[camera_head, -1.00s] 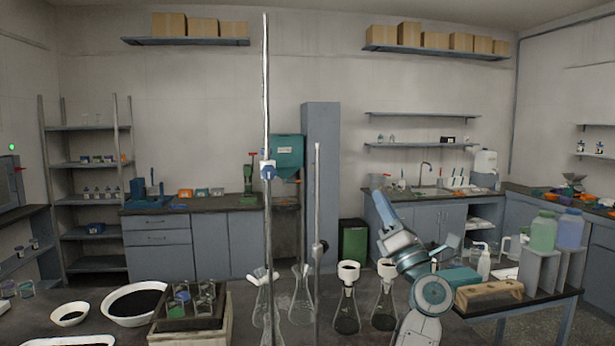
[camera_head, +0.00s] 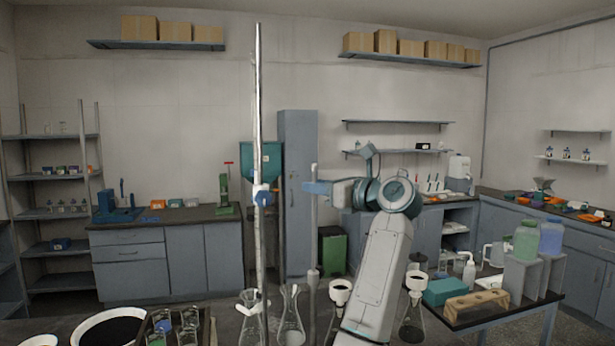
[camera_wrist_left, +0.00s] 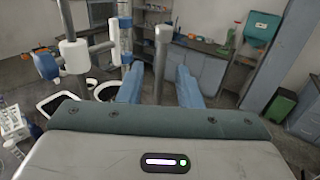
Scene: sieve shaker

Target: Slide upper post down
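The upper post is a thin grey upright rod (camera_head: 314,225) with a rounded top and a collar low down, right of a taller metal rod (camera_head: 258,120). The taller rod carries a white and blue clamp (camera_head: 262,195), and a white clamp with a blue knob (camera_wrist_left: 74,56) shows in the wrist view. My right gripper is not in view.
Glass flasks (camera_head: 291,320) stand around the rod bases, some with black-filled white funnels (camera_head: 341,286). A black-filled white bowl (camera_head: 108,328) and a tray of beakers (camera_head: 208,335) are at lower left. A side table (camera_head: 490,320) with a wooden rack stands at right.

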